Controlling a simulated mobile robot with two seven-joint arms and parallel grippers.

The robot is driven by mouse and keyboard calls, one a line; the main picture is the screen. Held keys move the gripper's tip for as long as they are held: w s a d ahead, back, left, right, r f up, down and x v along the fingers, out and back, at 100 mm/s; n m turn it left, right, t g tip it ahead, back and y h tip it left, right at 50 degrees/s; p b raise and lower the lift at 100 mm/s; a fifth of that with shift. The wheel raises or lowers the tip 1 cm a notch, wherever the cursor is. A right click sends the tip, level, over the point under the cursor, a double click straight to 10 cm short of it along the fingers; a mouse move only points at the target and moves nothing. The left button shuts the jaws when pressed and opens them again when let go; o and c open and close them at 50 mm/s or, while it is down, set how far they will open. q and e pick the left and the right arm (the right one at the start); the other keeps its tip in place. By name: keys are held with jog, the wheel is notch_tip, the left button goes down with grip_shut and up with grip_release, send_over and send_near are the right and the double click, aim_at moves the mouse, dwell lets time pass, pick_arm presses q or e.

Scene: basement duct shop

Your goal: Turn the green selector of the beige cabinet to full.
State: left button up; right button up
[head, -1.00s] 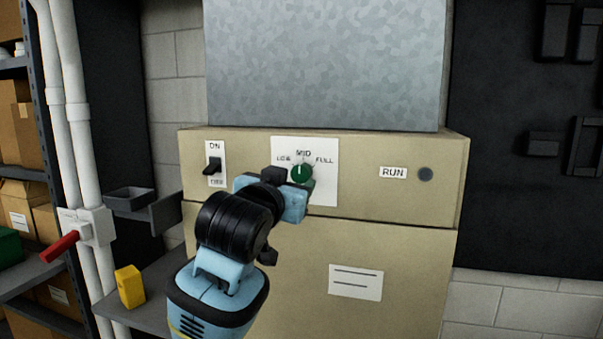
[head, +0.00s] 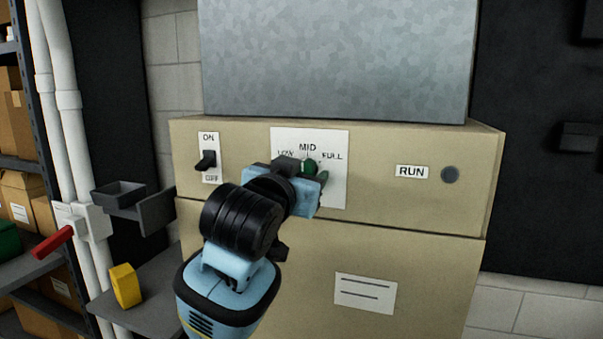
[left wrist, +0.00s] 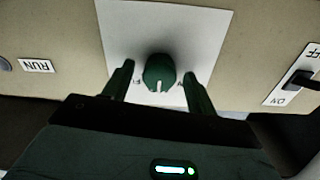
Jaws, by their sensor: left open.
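The beige cabinet (head: 400,230) stands ahead with a white label plate (head: 337,190) marked LOW, MID and FULL. The green selector (head: 309,167) is on this plate, partly hidden behind my left gripper in the head view. It also shows in the left wrist view (left wrist: 159,70), which is upside down to the panel. Its white pointer line points to MID. My left gripper (left wrist: 159,82) is open, with one finger on each side of the selector and a visible gap to both. Whether the fingertips touch the plate is unclear. My right gripper is not in view.
An ON/OFF switch (head: 206,160) is left of the plate, and a RUN label (head: 411,171) with a grey round lamp (head: 450,174) is to the right. A red lever (head: 53,243) and a yellow block (head: 126,286) are at the left.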

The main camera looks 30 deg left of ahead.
pick_arm(q)
jog(key=c, duration=1)
jog(key=m, duration=0.6)
jog(key=shift+r, duration=0.1)
jog(key=m, duration=0.5)
jog(key=shift+m, duration=0.3)
jog(key=o, duration=1)
